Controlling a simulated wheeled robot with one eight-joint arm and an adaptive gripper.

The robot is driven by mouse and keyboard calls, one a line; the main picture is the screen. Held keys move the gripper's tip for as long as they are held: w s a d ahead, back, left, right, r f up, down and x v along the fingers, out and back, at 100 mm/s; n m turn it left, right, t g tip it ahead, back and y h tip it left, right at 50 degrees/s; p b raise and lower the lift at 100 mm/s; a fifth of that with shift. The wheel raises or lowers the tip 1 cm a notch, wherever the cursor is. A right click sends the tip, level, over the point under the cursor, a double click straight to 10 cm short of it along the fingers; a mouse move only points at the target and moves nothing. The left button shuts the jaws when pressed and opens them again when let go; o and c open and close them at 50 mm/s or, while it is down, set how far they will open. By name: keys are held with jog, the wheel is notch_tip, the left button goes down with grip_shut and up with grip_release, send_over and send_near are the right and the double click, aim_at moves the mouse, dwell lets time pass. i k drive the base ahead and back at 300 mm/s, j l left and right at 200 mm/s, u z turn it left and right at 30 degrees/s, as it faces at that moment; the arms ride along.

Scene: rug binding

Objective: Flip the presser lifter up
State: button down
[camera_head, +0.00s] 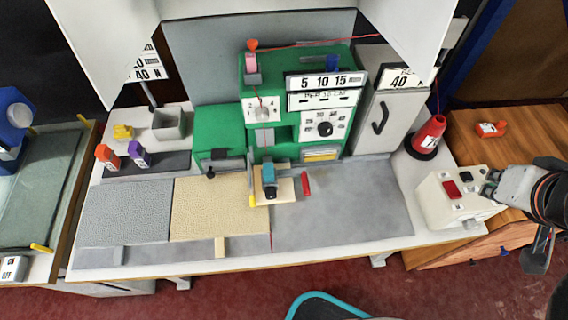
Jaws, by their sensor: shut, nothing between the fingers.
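A green binding machine (290,127) stands at the back middle of the white table. A teal presser block (269,174) sits low on its front, over a small tan plate. A red lever (306,185) hangs down at the block's right and a yellow lever (252,192) at its left; I cannot tell for sure which is the presser lifter. My gripper (489,187) is shut and empty at the far right, by the right side of a white control box (449,203), well away from the levers. I cannot tell if it touches the box.
The box carries a red button (451,188) and a black one. A red thread cone (429,133) stands behind it. A cream rug piece (222,208) and a grey one (125,212) lie left of the presser. The grey table area (350,210) right of it is clear.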

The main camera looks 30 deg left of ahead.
aim_at(302, 172)
jog(key=u, duration=1.5)
jog(key=k+l, duration=0.1)
jog(key=l, duration=0.2)
jog(key=k+l+u, duration=0.1)
jog(key=l, duration=0.2)
jog(key=k+l, duration=0.1)
jog(key=l, duration=0.2)
jog(key=i+j+u, duration=0.1)
jog(key=i+j, duration=0.1)
jog(key=j, duration=0.1)
